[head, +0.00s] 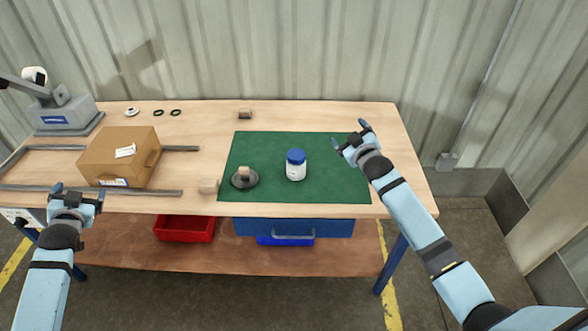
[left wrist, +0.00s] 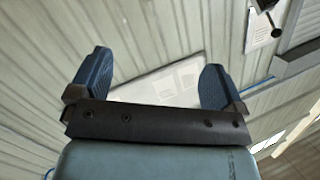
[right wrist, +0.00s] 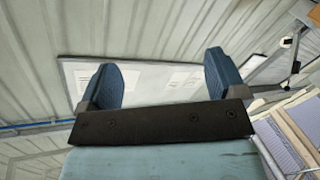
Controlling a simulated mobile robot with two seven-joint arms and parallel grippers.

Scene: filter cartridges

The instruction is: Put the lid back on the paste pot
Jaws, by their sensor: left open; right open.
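A white pot (head: 295,171) with a blue lid (head: 296,156) on top stands upright on the green mat (head: 270,145). Whether the lid is fully seated cannot be told at this size. My right gripper (head: 354,136) is open and empty above the mat's back right corner, to the right of the pot and apart from it. In the right wrist view its fingers (right wrist: 162,80) stand wide apart with only the wall beyond. My left gripper (head: 76,196) is open and empty at the table's front left edge, far from the pot. The left wrist view shows its spread fingers (left wrist: 155,82).
A dark round piece with a light wooden knob (head: 244,178) lies left of the pot, beside a small wooden block (head: 208,186). A cardboard box (head: 120,157) sits between grey rails (head: 150,192). Another block (head: 245,113) and small rings (head: 175,112) lie at the back.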

